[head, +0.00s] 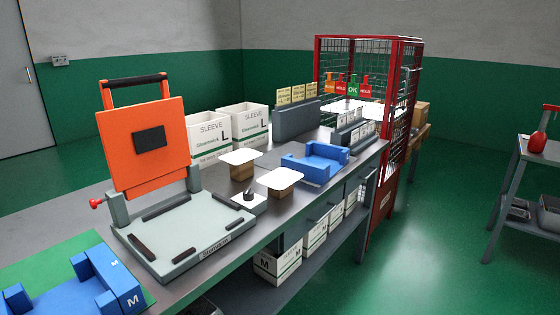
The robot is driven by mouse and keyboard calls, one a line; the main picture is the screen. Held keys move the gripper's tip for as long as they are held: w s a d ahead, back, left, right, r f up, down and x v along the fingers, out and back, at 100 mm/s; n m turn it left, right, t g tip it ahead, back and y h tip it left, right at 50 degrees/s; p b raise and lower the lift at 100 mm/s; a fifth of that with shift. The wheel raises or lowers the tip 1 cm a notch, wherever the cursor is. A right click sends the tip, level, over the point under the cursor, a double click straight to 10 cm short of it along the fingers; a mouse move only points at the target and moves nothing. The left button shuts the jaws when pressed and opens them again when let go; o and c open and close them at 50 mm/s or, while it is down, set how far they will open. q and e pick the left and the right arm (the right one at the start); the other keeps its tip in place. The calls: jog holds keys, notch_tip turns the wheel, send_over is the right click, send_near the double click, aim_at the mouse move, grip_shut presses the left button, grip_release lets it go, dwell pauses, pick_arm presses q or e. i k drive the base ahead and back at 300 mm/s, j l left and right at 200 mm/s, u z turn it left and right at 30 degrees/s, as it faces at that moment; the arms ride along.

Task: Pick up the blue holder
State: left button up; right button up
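Two blue holders are in the head view. One blue holder (128,283), marked "M", sits at the lower left on a green mat (72,251), cut off by the bottom edge. The other blue holder (316,164) sits on the grey bench (277,222) farther back, near the bench's right edge. It has raised blocks and appears empty. Neither of my grippers is in view.
An orange-lidded press (146,182) stands open between the holders. White-topped brown blocks (279,179) stand left of the far holder. White SLEEVE boxes (213,136) stand behind. A red mesh cage (398,95) encloses the far end.

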aim_at(321, 161)
jog(key=i+l+u, duration=0.3)
jog(key=l+u, duration=0.35)
jog(key=i+l+u, duration=0.1)
jog(key=l, duration=0.25)
jog(key=i+l, duration=0.1)
jog(key=l, duration=0.25)
jog(key=i+l+u, duration=0.15)
jog(key=l, duration=0.2)
jog(key=i+l, duration=0.1)
jog(key=l, duration=0.5)
jog(key=i+l+u, duration=0.1)
jog(key=l, duration=0.55)
jog(key=i+l, duration=0.1)
jog(key=l, duration=0.5)
